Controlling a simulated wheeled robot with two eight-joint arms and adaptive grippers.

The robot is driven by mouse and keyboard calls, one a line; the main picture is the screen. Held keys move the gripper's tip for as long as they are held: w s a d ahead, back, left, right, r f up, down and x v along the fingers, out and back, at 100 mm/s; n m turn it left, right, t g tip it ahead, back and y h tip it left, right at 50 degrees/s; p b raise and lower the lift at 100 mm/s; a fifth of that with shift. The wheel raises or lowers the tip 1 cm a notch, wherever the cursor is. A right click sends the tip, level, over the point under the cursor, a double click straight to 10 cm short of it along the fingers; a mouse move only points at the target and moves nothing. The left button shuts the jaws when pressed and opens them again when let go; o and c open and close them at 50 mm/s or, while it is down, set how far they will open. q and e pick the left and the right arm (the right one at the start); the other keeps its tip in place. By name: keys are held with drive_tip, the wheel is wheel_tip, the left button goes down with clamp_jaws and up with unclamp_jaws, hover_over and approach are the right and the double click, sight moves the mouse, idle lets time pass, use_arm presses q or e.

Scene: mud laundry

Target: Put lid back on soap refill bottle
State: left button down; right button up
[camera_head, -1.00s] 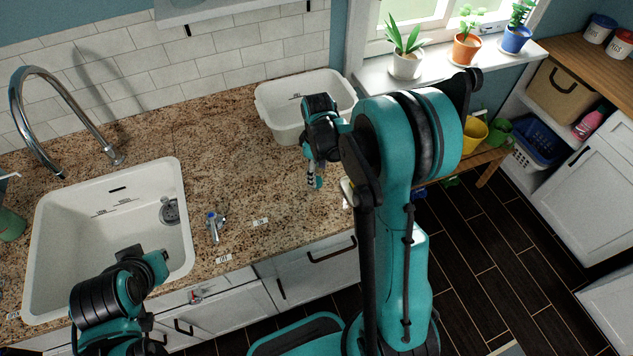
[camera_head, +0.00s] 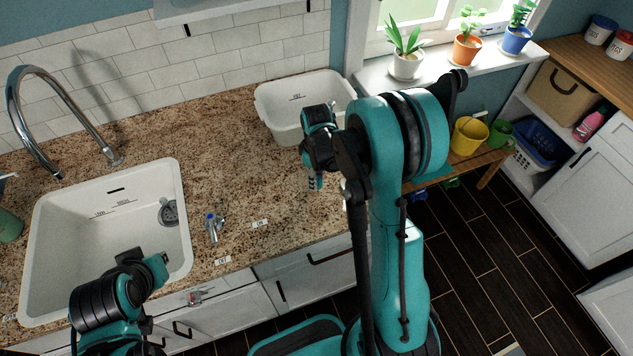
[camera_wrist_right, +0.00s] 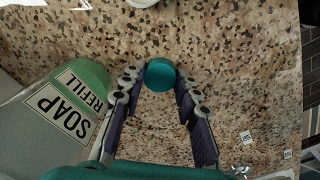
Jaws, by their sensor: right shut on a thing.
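My right gripper (camera_head: 314,182) points down over the counter in the head view, in front of the white basin. In the right wrist view its fingers (camera_wrist_right: 160,85) are shut on a round teal lid (camera_wrist_right: 160,73) at the fingertips. The soap refill bottle (camera_wrist_right: 62,112), with a green top and a white label, shows at the left of the wrist view. It is beside the left finger, apart from the lid; I cannot pick it out in the head view. My left gripper (camera_head: 158,268) is over the front of the sink; its finger opening is unclear.
A white sink (camera_head: 110,235) with a curved faucet (camera_head: 70,105) is on the left. A small tap (camera_head: 213,228) stands right of it. The white basin (camera_head: 290,95) is at the back. The granite counter (camera_head: 220,140) between sink and basin is mostly clear.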

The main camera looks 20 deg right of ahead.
drive_tip(key=shift+r, duration=0.55)
drive_tip(key=r, duration=0.2)
drive_tip(key=s+r+p, duration=0.1)
drive_tip(key=r, duration=0.1)
drive_tip(key=shift+d, duration=0.1)
drive_tip(key=s+r+p, duration=0.1)
drive_tip(key=s+r, duration=0.2)
drive_tip(key=s, duration=0.2)
drive_tip(key=s+d+r+p, duration=0.1)
drive_tip(key=s+r, duration=0.2)
drive_tip(key=s, duration=0.2)
drive_tip(key=shift+s, duration=0.35)
